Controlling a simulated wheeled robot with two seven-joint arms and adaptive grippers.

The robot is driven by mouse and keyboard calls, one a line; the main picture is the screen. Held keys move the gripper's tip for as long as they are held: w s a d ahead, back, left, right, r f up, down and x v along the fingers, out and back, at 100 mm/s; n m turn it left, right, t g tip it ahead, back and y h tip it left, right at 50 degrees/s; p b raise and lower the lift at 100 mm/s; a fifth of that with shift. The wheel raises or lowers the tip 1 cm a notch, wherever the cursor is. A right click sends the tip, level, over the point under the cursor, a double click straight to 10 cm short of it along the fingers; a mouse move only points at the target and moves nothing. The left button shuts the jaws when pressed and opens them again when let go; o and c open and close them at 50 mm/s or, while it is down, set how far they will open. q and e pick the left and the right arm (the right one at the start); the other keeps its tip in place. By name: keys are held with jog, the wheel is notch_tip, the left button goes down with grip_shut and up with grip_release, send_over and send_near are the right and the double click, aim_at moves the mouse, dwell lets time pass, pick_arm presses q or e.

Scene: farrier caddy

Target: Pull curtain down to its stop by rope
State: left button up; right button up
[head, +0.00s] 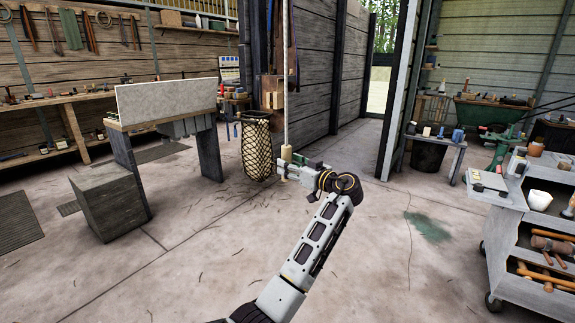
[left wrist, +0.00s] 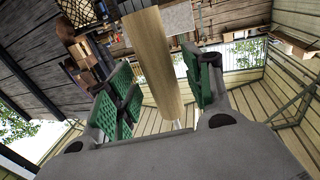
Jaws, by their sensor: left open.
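A pale rope (head: 286,75) hangs straight down from the top of the head view. A light wooden handle (head: 286,153) is at its lower end. My left gripper (head: 285,168) is at the handle. In the left wrist view the wooden handle (left wrist: 152,52) lies between the two green finger pads of my open left gripper (left wrist: 160,84), with a gap to the left pad; I cannot tell whether the right pad touches it. A bit of white rope shows beyond the handle. I cannot make out the curtain for certain. My right gripper is not in view.
A netted bag (head: 256,150) hangs just left of the handle. A wooden stand with a pale panel (head: 166,97) and a grey block (head: 108,200) stand further left. A tool cart (head: 530,240) is at the right. The concrete floor between is mostly clear.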

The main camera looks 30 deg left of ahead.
pick_arm(q)
jog(key=v, duration=1)
jog(key=shift+a, duration=0.1)
dwell(1.3)
